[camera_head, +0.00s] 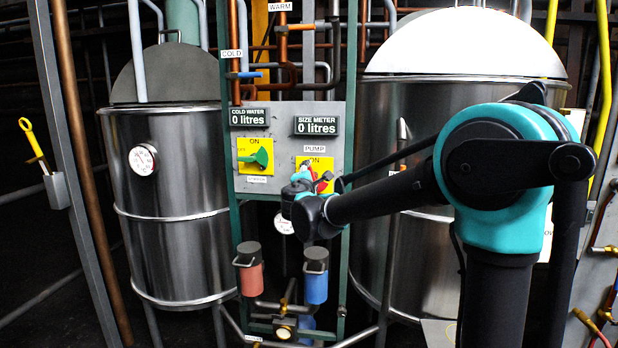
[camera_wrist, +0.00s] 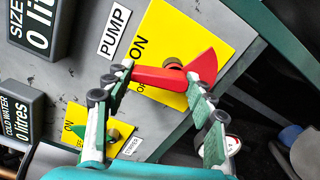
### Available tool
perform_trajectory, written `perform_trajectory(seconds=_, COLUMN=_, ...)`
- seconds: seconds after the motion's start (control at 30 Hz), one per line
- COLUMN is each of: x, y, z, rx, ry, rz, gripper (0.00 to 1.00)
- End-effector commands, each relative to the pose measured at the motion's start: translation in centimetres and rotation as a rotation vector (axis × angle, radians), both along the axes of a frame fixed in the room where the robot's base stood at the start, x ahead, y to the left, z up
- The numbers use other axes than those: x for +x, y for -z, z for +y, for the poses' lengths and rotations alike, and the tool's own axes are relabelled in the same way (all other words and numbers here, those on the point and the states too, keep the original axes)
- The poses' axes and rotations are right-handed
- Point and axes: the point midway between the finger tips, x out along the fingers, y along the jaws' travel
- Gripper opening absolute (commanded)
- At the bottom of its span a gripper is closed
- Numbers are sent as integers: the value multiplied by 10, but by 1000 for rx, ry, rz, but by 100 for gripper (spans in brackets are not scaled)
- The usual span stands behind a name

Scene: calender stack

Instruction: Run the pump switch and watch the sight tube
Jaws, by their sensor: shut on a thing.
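The pump switch has a red handle (camera_wrist: 165,77) on a yellow plate (camera_wrist: 205,25) marked ON, beside a PUMP label (camera_wrist: 114,32). In the head view the red handle (camera_head: 325,181) is partly hidden by my gripper (camera_head: 304,184). In the wrist view my gripper (camera_wrist: 158,76) has one finger at each end of the handle and is shut on it. The handle lies roughly crosswise in the wrist picture. The size meter (camera_head: 317,126) above reads 0 litres. I cannot pick out a sight tube for certain.
A green switch (camera_head: 262,157) on another yellow plate sits left of the pump switch. The cold water display (camera_head: 249,117) reads 0 litres. Steel tanks stand left (camera_head: 175,220) and right (camera_head: 385,110). Red (camera_head: 251,279) and blue (camera_head: 316,287) canisters hang below the panel.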

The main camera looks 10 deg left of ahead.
Motion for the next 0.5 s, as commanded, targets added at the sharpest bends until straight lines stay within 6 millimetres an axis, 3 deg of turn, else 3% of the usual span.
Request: perform_trajectory(seconds=0.5, x=0, y=-1, z=-5, rx=283, ry=1, rz=-9, gripper=26)
